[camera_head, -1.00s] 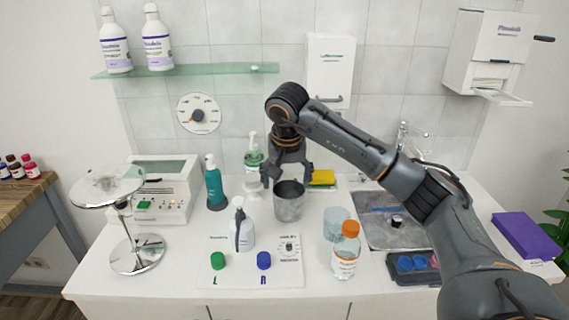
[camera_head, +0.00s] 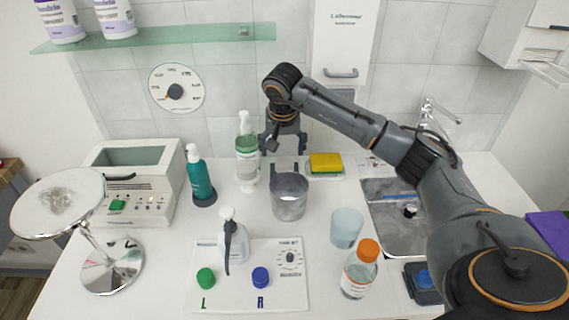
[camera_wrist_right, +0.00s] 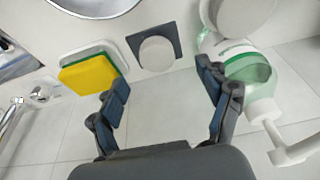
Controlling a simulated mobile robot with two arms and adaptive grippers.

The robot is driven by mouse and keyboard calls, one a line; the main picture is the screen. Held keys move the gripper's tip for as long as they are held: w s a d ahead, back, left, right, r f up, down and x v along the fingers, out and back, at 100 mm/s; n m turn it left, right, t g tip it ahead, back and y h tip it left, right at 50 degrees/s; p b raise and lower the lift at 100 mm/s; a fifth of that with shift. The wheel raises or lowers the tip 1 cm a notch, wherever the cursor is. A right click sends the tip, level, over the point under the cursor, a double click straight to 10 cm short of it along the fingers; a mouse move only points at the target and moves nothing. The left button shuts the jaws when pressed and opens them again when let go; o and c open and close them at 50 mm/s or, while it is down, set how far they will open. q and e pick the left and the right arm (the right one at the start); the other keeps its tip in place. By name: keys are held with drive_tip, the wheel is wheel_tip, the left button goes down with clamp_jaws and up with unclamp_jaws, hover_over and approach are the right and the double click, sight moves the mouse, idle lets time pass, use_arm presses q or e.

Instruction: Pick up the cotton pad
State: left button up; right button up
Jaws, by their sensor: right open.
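A white round disc, which looks like the cotton pad (camera_wrist_right: 157,54), lies on a dark square base (camera_wrist_right: 173,43) in the right wrist view, between the sponge and the green soap bottle. I cannot make the disc out in the head view. My right gripper (camera_head: 283,147) is open and empty, pointing down behind the metal cup. In the right wrist view, the fingers of my right gripper (camera_wrist_right: 162,78) stand apart on either side below the disc, not touching it. My left gripper is not in view.
The yellow sponge (camera_head: 325,162) and clear pump bottle (camera_head: 247,158) flank my right gripper. The metal cup (camera_head: 289,197) stands in front of it. A teal bottle (camera_head: 200,180) stands left, a sink (camera_head: 400,236) right. The tiled wall (camera_head: 222,92) is close behind.

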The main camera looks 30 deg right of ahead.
sight(285, 162)
drive_tip(key=shift+d+p+x, duration=0.2)
drive_tip(key=shift+p+x, duration=0.1)
drive_tip(key=shift+x, duration=0.8)
drive_tip(key=x, duration=0.2)
drive_tip(key=p+x, duration=0.1)
drive_tip(key=shift+w+d+f, duration=0.15)
drive_tip(key=shift+d, duration=0.15)
drive_tip(key=shift+w+f, duration=0.1)
drive_tip(key=shift+f, duration=0.3)
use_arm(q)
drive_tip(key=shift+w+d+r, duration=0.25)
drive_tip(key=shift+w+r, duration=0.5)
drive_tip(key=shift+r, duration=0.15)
use_arm(e)
drive_tip(key=c, duration=0.8)
